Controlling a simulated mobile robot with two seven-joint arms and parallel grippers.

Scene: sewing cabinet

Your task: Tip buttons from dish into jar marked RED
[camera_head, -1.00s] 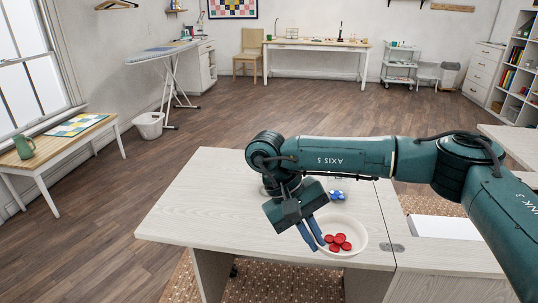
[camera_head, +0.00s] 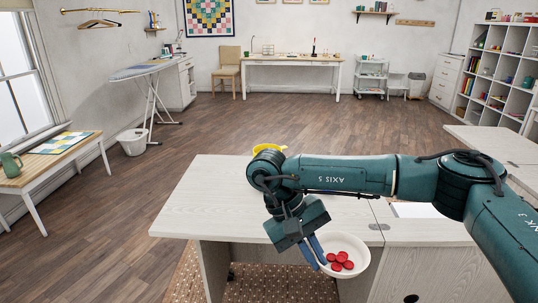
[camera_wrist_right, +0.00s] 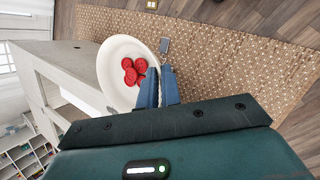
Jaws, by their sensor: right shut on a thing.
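The pale round dish (camera_head: 354,244) holds several red buttons (camera_head: 340,262). It also shows in the right wrist view (camera_wrist_right: 110,58), with the red buttons (camera_wrist_right: 133,70) grouped inside. My right gripper (camera_head: 318,252) has its blue fingers shut on the dish's rim at the left side. In the right wrist view the fingers (camera_wrist_right: 158,88) meet the rim. The dish is off the floor, at the table's near edge and partly over the rug. I cannot make out a jar marked RED. My left gripper is not in view.
The pale table (camera_head: 215,205) has a clear left part. A yellow object (camera_head: 268,148) at its far edge is partly hidden by my right arm. A patterned rug (camera_wrist_right: 215,60) lies below. A cabinet section (camera_head: 430,232) joins the table at right. Open floor lies beyond.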

